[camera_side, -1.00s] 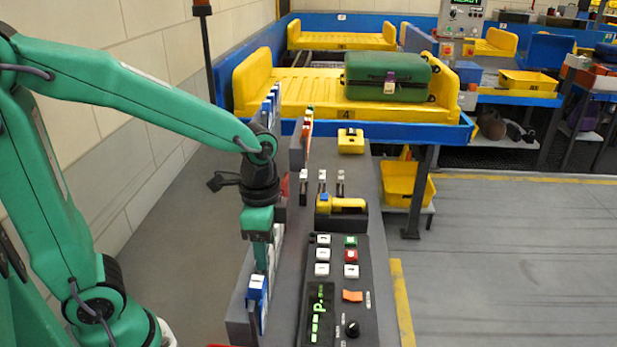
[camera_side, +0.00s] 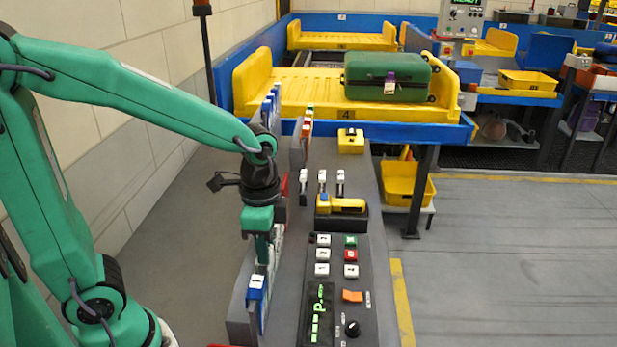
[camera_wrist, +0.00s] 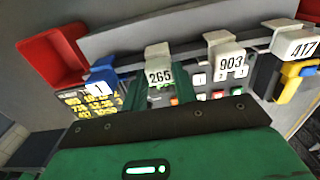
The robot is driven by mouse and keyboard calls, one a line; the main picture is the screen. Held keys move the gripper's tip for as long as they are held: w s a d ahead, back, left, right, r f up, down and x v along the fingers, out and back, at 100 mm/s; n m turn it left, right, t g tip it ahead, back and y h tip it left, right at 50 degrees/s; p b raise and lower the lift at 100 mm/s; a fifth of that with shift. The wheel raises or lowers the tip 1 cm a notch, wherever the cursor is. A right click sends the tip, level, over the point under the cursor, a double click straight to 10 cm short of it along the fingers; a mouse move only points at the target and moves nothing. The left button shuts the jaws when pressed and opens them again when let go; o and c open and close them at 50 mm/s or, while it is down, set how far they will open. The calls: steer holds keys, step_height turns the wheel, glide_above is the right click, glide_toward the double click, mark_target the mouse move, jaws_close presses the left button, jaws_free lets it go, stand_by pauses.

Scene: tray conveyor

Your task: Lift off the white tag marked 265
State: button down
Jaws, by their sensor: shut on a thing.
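The white tag marked 265 (camera_wrist: 159,77) hangs from a pale hook-shaped holder in the wrist view, second from the left in a row. My gripper (camera_wrist: 160,88) is shut on this tag, with a green finger on each side of it. In the side view my gripper (camera_side: 262,260) points down at the rack along the console's left edge. The tag itself cannot be made out there. Whether it is still seated on its holder is not clear.
A blue holder with a tag marked 1 (camera_wrist: 98,88) is to the left, and tags marked 903 (camera_wrist: 231,64) and 417 (camera_wrist: 302,48) are to the right. A red bin (camera_wrist: 52,58) is at the left. The button console (camera_side: 337,290) stands beside the rack.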

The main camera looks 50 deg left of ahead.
steer(key=shift+r, duration=0.15)
step_height(320, 180, up, 12)
steer(key=s+a, duration=0.9)
steer(key=shift+s+a, duration=0.15)
stand_by(0.7)
stand_by(0.7)
